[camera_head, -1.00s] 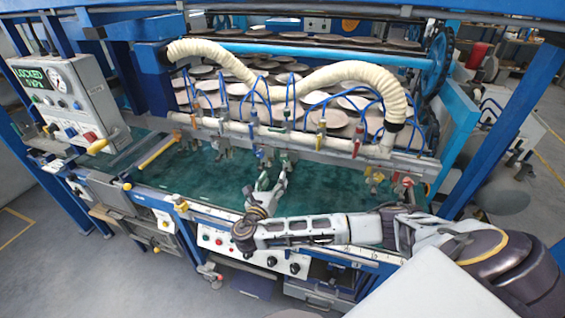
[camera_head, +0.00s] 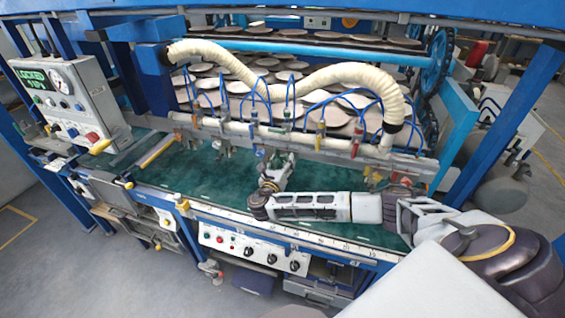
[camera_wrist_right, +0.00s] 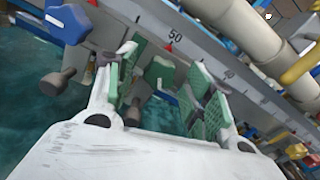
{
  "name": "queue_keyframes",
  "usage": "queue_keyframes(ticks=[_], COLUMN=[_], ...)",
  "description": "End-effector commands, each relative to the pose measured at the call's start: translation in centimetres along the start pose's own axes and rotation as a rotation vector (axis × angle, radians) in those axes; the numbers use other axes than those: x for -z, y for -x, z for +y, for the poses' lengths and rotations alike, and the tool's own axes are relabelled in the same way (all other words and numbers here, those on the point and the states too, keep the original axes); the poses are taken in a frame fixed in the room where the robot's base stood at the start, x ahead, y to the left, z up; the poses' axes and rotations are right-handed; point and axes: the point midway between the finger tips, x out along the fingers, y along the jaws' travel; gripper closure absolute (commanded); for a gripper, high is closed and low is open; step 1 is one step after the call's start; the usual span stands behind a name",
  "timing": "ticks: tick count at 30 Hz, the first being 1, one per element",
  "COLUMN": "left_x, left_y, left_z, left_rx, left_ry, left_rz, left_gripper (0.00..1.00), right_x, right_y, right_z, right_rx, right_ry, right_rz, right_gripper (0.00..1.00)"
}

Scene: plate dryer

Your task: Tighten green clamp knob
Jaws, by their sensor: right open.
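My right gripper (camera_head: 288,160) reaches in from the right, over the teal bed and up against the clamp rail. In the right wrist view its two fingers with green textured pads (camera_wrist_right: 166,88) stand apart. A green clamp (camera_wrist_right: 158,72) shows between and beyond the fingers. A dark round knob (camera_wrist_right: 133,112) lies between the pads, close to the left finger; I cannot tell if it touches. In the head view the gripper and arm hide most of this clamp. My left gripper is not in view.
The clamp rail (camera_head: 330,146) carries several coloured clamps, with red and yellow ones (camera_head: 376,175) to the right. Another dark knob (camera_wrist_right: 57,82) shows left of the gripper. A control box (camera_head: 68,95) stands at left. Cream hoses (camera_head: 330,75) arch above. The teal bed (camera_head: 210,180) has free room.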

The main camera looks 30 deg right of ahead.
Motion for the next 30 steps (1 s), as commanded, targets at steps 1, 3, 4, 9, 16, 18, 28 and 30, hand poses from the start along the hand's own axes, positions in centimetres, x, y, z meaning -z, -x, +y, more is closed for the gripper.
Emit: queue_keyframes(ticks=[1, 3, 4, 9, 16, 18, 28, 30], left_x=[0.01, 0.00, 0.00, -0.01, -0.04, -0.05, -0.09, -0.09], left_y=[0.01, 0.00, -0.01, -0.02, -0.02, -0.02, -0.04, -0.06], left_z=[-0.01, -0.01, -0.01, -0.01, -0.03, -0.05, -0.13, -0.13], left_rx=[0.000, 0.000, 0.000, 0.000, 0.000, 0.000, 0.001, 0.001], left_ry=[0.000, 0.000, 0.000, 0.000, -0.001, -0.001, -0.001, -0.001], left_rz=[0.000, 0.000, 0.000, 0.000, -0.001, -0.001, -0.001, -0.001], left_gripper=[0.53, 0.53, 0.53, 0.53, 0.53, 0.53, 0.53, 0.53], right_x=[0.01, 0.02, 0.03, 0.03, 0.03, 0.02, 0.05, 0.06], right_y=[-0.07, -0.09, -0.08, -0.07, -0.06, -0.05, -0.01, 0.01], right_z=[-0.01, 0.00, 0.00, 0.01, 0.01, 0.01, 0.04, 0.06], right_rx=[0.000, 0.000, 0.000, 0.000, 0.000, 0.000, -0.001, -0.001], right_ry=[0.000, 0.000, 0.000, 0.000, 0.000, 0.000, -0.026, -0.047], right_rz=[0.000, 0.000, 0.000, 0.000, 0.000, 0.000, 0.001, 0.002], right_gripper=[0.47, 0.47, 0.47, 0.53, 0.82, 0.91, 0.93, 0.93])
